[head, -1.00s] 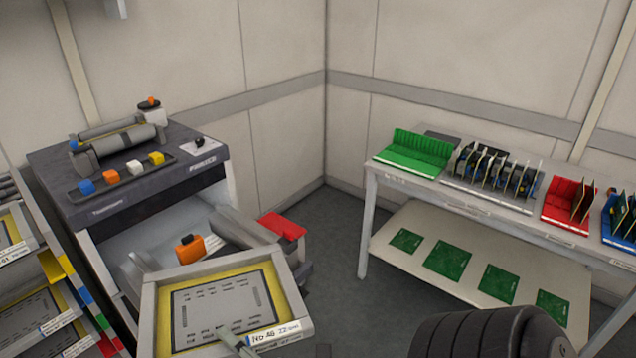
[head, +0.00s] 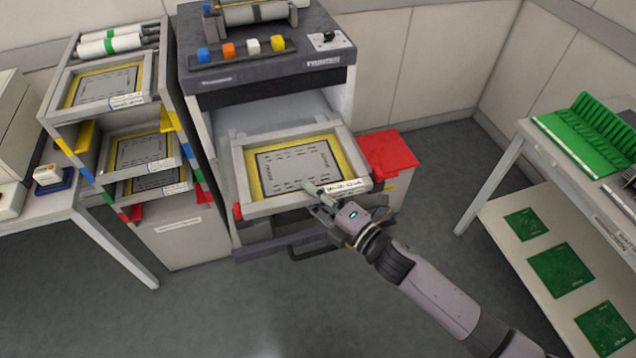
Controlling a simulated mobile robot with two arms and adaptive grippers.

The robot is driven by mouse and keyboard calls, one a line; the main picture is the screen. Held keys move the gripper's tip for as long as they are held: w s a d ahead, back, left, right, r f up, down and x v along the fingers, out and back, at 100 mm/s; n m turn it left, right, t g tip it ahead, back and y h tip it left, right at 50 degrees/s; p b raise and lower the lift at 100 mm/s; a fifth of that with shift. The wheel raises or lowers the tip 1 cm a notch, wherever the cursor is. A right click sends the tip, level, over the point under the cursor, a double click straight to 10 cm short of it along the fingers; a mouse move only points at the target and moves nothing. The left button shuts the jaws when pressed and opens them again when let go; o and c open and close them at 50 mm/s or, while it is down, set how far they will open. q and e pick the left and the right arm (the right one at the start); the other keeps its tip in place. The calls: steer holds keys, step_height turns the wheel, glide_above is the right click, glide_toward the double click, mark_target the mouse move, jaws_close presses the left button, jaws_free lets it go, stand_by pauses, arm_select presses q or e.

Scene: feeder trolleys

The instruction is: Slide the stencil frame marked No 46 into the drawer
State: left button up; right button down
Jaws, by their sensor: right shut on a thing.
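The stencil frame (head: 258,205) is a light grey frame with a yellow border and a grey perforated plate. It lies about level at the open front of the dark printer machine (head: 225,85), between the rails of the drawer (head: 238,244). Its label at the front right is too small to read now. How far the frame is seated is hard to tell. My left gripper is not in view.
A stencil rack (head: 60,122) with several other frames stands at the left. A red-lidded bin (head: 390,152) stands just right of the drawer. A table (head: 500,150) with green racks is at the right. The floor in front is clear.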

mark_target(319, 186)
steer(key=shift+w+d+f+g, duration=0.15)
steer(key=shift+w+d+f, duration=0.15)
steer(key=shift+w, duration=0.35)
steer(key=shift+w+d+f+g, duration=0.2)
steer(key=shift+w+d, duration=0.15)
steer(key=shift+w, duration=0.25)
steer(key=shift+w+d+f+n+y, duration=0.15)
steer(key=shift+f+n+y, duration=0.05)
steer(key=shift+n+y, duration=0.1)
steer(key=shift+f, duration=0.2)
arm_select(q)
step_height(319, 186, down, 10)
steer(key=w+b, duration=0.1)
steer(key=b, duration=0.9)
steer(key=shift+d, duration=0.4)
arm_select(e)
step_height(319, 186, down, 10)
steer(key=w+a, duration=0.1)
steer(key=w, duration=0.1)
steer(key=shift+w, duration=0.4)
steer(key=shift+d, duration=0.1)
arm_select(q)
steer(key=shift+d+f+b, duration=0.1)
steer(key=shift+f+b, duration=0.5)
steer(key=shift+b, duration=0.15)
arm_select(e)
steer(key=shift+w+a, duration=0.25)
steer(key=shift+w, duration=0.45)
steer(key=shift+w+a, duration=0.2)
steer(key=shift+w, duration=0.5)
